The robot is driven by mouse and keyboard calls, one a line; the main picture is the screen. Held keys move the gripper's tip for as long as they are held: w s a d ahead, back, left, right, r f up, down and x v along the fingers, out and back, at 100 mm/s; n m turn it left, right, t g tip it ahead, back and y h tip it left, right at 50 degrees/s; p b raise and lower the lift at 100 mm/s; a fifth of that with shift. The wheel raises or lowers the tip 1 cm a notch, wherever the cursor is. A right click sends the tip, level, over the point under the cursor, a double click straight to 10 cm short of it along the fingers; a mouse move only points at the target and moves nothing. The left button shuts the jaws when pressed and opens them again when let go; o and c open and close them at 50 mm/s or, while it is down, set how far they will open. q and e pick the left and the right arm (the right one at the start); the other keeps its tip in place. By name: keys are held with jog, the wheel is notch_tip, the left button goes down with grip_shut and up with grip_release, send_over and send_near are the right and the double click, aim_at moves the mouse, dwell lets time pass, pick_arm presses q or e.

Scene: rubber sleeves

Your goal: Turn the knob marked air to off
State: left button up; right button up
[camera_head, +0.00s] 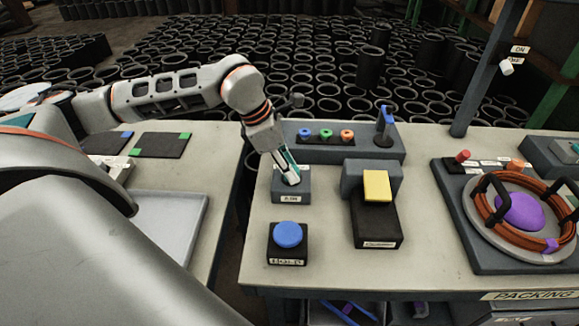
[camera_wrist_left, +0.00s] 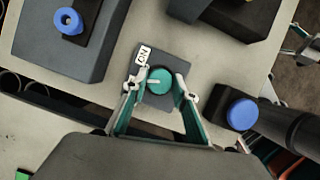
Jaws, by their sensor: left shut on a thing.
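A round teal knob (camera_wrist_left: 160,81) with a white pointer line sits on a small grey box (camera_wrist_left: 167,121) on the table. In the left wrist view its pointer is towards the left, and an ON label (camera_wrist_left: 143,55) is at the box's upper-left corner. My left gripper (camera_wrist_left: 158,86) is shut on the knob, one finger on each side. In the head view my left gripper (camera_head: 291,178) reaches down onto the box (camera_head: 300,190) and hides most of the knob; the box's front label is too small to read surely. What looks like part of my right gripper (camera_wrist_left: 302,38) shows at the edge of the wrist view.
A blue push button (camera_head: 288,235) stands in front of the box. A yellow-topped pedal block (camera_head: 377,187) is to its right. Behind is a panel with coloured buttons and a blue lever (camera_head: 387,118). A fixture with an orange ring (camera_head: 480,205) is at the right.

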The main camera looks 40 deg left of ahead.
pick_arm(q)
jog(key=shift+d+n+t+y, duration=0.1)
jog(key=shift+n+t+y, duration=0.2)
jog(key=shift+n, duration=0.9)
jog(key=o, duration=1.1)
jog(key=shift+r, duration=0.1)
jog(key=v, duration=1.2)
jog(key=shift+s, duration=0.1)
